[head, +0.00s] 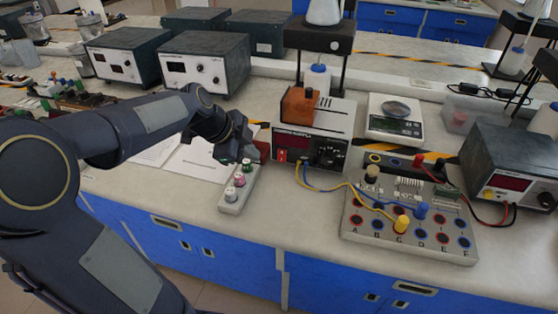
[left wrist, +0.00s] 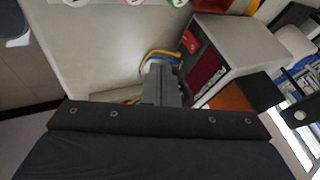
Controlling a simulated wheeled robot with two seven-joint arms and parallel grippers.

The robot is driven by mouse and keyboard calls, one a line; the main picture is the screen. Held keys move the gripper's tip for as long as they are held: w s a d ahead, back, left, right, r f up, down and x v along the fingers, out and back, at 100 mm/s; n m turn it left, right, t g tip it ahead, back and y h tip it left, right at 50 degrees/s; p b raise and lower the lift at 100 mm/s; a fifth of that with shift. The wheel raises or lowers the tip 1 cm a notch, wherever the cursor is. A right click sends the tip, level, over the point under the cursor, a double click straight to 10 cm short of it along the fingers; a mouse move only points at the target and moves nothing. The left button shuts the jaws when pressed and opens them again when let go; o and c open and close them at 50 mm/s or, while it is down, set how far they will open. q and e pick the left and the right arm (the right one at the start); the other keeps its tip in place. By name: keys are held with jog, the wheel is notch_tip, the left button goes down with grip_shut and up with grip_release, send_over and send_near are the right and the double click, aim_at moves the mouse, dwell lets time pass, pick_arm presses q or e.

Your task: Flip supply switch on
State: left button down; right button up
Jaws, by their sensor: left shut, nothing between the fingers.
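The power supply (head: 310,146) stands in the middle of the bench, with a dark display, a knob and blue and yellow leads at its front. Its red supply switch (head: 282,155) is at the left of the front panel; whether it is on or off I cannot tell. In the left wrist view the supply (left wrist: 222,48) is tilted, with the red switch (left wrist: 190,42) beyond the fingertips. My left gripper (head: 243,152) is shut and empty, left of the supply, apart from the switch as far as I can see. My right gripper is not in view.
A grey strip with coloured knobs (head: 232,202) lies just below my left gripper. A terminal board (head: 408,235) with wires, a scale (head: 395,125) and another dark instrument box (head: 510,165) stand to the right. An orange block (head: 298,106) sits on the supply.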

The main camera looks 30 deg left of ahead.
aim_at(282, 156)
pick_arm(q)
jog(key=x, duration=1)
jog(key=shift+w+a+f+p, duration=0.1)
jog(key=shift+w+a+p, duration=0.1)
jog(key=shift+w, duration=0.4)
jog(key=shift+w+a+p, duration=0.1)
jog(key=shift+w+p, duration=0.1)
jog(key=shift+w, duration=0.45)
jog(key=shift+w+a+f, duration=0.1)
jog(key=shift+w+a, duration=0.1)
jog(key=shift+w, duration=0.45)
jog(key=shift+f, duration=0.1)
